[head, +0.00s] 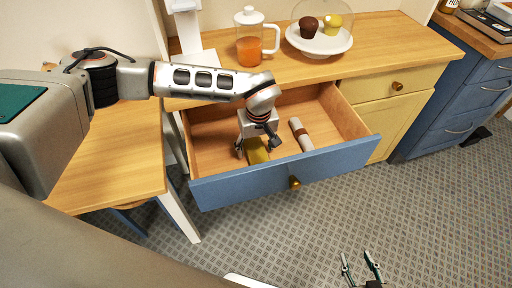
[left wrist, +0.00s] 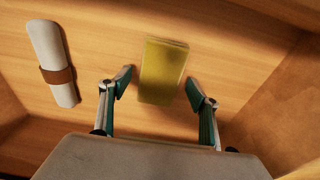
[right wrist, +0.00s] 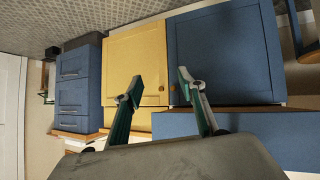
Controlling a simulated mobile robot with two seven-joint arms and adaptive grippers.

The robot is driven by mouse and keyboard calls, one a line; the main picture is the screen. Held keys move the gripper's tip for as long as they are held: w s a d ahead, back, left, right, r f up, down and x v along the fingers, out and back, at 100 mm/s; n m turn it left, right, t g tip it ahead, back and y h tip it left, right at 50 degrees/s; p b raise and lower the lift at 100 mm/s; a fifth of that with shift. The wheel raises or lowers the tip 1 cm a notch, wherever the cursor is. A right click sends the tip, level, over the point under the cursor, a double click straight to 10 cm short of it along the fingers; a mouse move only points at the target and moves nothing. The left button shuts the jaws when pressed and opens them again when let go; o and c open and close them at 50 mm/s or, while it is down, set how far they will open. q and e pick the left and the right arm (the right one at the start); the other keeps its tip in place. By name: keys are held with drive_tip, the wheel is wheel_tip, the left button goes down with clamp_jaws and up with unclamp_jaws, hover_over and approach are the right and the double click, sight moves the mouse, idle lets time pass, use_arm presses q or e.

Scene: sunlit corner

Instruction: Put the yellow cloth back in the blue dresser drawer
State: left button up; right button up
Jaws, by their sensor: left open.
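The blue dresser drawer (head: 330,163) is pulled open, showing its wooden inside. The yellow cloth (head: 256,151) is a folded flat block lying on the drawer floor; it also shows in the left wrist view (left wrist: 162,72). My left gripper (head: 258,148) reaches down into the drawer. In the left wrist view its open fingers (left wrist: 158,85) stand on either side of the cloth, apart from it. My right gripper (head: 360,262) is low over the floor, away from the drawer. In the right wrist view its fingers (right wrist: 158,85) are spread and empty.
A rolled white napkin (head: 301,133) with a brown band lies in the drawer, right of the cloth. On the dresser top (head: 395,45) stand a glass jug (head: 250,52) of orange drink and a cake stand (head: 318,42) under a dome. A wooden table (head: 125,165) is at left.

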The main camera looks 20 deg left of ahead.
sight(257, 154)
use_arm(q)
wheel_tip(257, 154, up, 12)
drive_tip(key=s+p, duration=0.1)
drive_tip(key=shift+d, duration=0.4)
use_arm(e)
drive_tip(key=shift+s+a+r, duration=0.2)
drive_tip(key=shift+s+r, duration=0.05)
drive_tip(key=shift+r, duration=0.05)
use_arm(q)
drive_tip(key=shift+f, duration=0.15)
use_arm(e)
drive_tip(key=shift+w, duration=0.1)
